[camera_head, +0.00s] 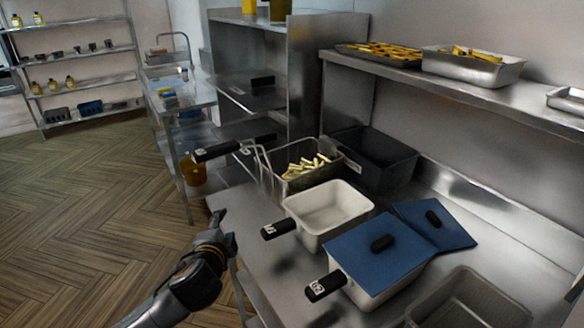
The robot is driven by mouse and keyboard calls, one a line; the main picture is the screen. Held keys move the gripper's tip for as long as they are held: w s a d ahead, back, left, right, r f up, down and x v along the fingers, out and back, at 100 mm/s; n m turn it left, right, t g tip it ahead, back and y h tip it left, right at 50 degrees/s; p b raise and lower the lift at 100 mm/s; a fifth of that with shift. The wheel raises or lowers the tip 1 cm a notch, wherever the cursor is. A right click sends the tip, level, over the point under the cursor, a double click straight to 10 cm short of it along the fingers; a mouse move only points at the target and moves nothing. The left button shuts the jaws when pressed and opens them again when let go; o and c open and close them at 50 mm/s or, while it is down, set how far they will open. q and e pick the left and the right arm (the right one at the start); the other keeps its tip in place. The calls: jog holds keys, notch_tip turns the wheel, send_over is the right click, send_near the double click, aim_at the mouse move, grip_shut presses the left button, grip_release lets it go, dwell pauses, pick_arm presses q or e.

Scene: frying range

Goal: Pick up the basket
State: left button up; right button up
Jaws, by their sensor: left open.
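A dark wire frying basket (325,178) holds several pale yellow fries (305,166). It stands on the steel counter in the middle of the head view. Its black handle (217,150) sticks out to the left, past the counter edge. My left gripper (224,228) is open and empty, low in front of the counter edge, below the handle and apart from it. My right gripper is not in view.
An open white container (330,204), a container with a blue lid (370,255), another blue lid (432,224) and a dark pan (375,158) crowd the counter (262,262). A shelf (500,92) with trays overhangs the back. The wooden floor (90,220) at left is clear.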

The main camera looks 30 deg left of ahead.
aim_at(229, 144)
pick_arm(q)
jog(key=w+a+r+m+t+y, duration=0.1)
jog(key=w+a+r+m+t, duration=0.1)
jog(key=r, duration=0.4)
jog(key=w+a+r+m+t, duration=0.1)
jog(key=w+a+r+t, duration=0.1)
jog(key=r, duration=0.3)
jog(key=p+x, duration=0.1)
jog(key=x, duration=0.6)
jog(key=shift+w+a+r+p, duration=0.1)
jog(key=shift+w+r+p, duration=0.15)
jog(key=shift+w+p, duration=0.1)
jog(key=shift+w+a+r, duration=0.1)
jog(key=shift+w+a, duration=0.05)
jog(key=shift+w, duration=0.2)
jog(key=p+x, duration=0.2)
jog(key=x, duration=0.2)
jog(key=shift+a+r, duration=0.1)
jog(key=shift+a, duration=0.1)
jog(key=shift+w+a, duration=0.15)
jog(key=shift+w, duration=0.2)
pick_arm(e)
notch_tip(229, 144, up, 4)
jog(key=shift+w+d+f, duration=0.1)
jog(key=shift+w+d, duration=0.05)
pick_arm(q)
jog(key=shift+s, duration=0.1)
grip_shut()
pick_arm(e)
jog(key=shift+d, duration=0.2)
